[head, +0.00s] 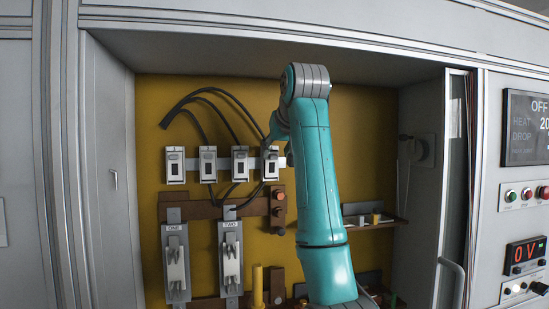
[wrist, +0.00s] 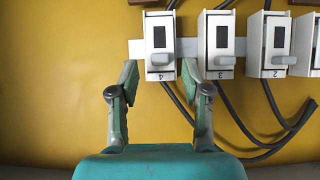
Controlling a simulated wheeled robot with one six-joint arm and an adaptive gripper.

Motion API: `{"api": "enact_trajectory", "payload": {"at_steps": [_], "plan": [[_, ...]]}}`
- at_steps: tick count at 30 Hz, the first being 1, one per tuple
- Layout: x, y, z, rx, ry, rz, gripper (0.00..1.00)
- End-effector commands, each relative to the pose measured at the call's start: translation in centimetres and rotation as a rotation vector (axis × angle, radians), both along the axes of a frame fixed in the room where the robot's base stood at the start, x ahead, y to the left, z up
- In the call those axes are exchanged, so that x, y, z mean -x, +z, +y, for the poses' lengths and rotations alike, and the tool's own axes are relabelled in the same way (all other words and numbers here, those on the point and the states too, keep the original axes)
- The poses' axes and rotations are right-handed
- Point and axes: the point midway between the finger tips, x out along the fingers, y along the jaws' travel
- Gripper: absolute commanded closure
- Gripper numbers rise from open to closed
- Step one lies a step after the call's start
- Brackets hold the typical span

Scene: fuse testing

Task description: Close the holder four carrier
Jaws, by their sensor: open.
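The holder four (wrist: 159,42) is a white block with a dark window and a label "4", on a pale rail in the wrist view. Its small grey tab is near the end closest to my gripper; I cannot tell how far its carrier stands open. In the head view it is the rightmost of the row of holders (head: 271,168), next to my arm. My gripper (wrist: 159,70) is open and empty, its two fingertips on either side of holder four's lower end in the wrist view. Contact cannot be made out. My gripper is mostly hidden behind my arm in the head view.
Holder three (wrist: 216,42) sits close beside the right finger, with further holders beyond it. Black cables (wrist: 262,140) loop in front of the yellow panel. In the head view, two grey fuse units (head: 176,262) and a small shelf (head: 376,222) are lower down. Cabinet walls bound both sides.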

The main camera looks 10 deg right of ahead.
Motion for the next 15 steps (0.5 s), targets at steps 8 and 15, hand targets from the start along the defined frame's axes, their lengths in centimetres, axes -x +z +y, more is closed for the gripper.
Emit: {"api": "enact_trajectory", "payload": {"at_steps": [8, 15], "plan": [[4.4, 2.8, 0.0, 0.0, 0.0, -0.001, 0.52], [6.0, 3.8, 0.0, 0.0, 0.0, 0.001, 0.52]]}}
